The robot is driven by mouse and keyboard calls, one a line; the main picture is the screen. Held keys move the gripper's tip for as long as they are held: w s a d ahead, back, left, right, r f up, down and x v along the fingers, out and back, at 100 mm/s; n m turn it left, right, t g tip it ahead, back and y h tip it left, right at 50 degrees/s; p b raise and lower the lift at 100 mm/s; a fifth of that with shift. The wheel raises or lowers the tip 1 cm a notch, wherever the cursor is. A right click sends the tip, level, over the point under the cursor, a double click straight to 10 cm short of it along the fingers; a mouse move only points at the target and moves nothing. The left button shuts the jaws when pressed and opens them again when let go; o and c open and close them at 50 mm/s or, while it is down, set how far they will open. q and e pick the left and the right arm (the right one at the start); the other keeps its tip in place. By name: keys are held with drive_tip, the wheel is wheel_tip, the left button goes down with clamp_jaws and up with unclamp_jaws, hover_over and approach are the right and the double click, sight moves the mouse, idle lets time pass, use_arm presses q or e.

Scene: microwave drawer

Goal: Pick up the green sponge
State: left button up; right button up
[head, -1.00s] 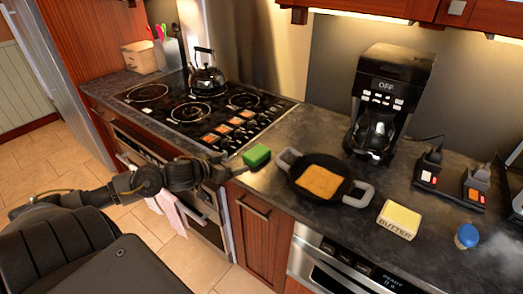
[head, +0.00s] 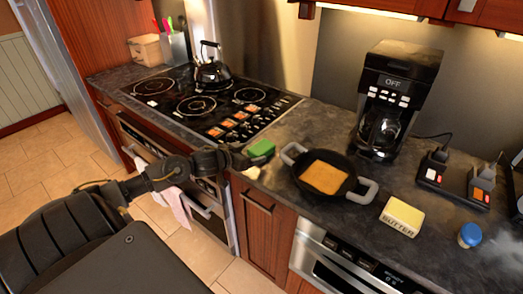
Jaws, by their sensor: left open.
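The green sponge (head: 261,149) lies on the dark countertop, between the stove's front right corner and the frying pan. My left gripper (head: 244,161) is open at the counter's front edge, just left of and in front of the sponge. Its fingers are small and dark here, and I cannot tell whether they touch the sponge. My right gripper is not in view.
A black pan (head: 323,174) with a slice of food stands right of the sponge. The stove (head: 203,103) with a kettle (head: 212,73) is behind left. Butter (head: 401,216), a coffee maker (head: 393,105) and a blue-capped jar (head: 470,235) are further right.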

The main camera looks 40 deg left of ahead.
sight(256, 150)
use_arm(q)
drive_tip(key=x, duration=0.4)
drive_tip(key=shift+w+d+r+p, duration=0.1)
drive_tip(key=shift+w+d+p, duration=0.1)
drive_tip(key=shift+w+p, duration=0.2)
drive_tip(key=shift+s, duration=0.1)
drive_tip(key=c, duration=1)
drive_tip(key=shift+c, duration=0.3)
drive_tip(key=shift+r, duration=0.1)
drive_tip(key=shift+r, duration=0.15)
wheel_tip(256, 150, up, 2)
drive_tip(key=shift+r+b, duration=0.15)
drive_tip(key=shift+b, duration=0.3)
drive_tip(key=s+d+r, duration=0.3)
drive_tip(key=s+r, duration=0.7)
drive_tip(key=s, duration=0.3)
drive_tip(key=shift+s+p, duration=0.3)
drive_tip(key=shift+s, duration=0.05)
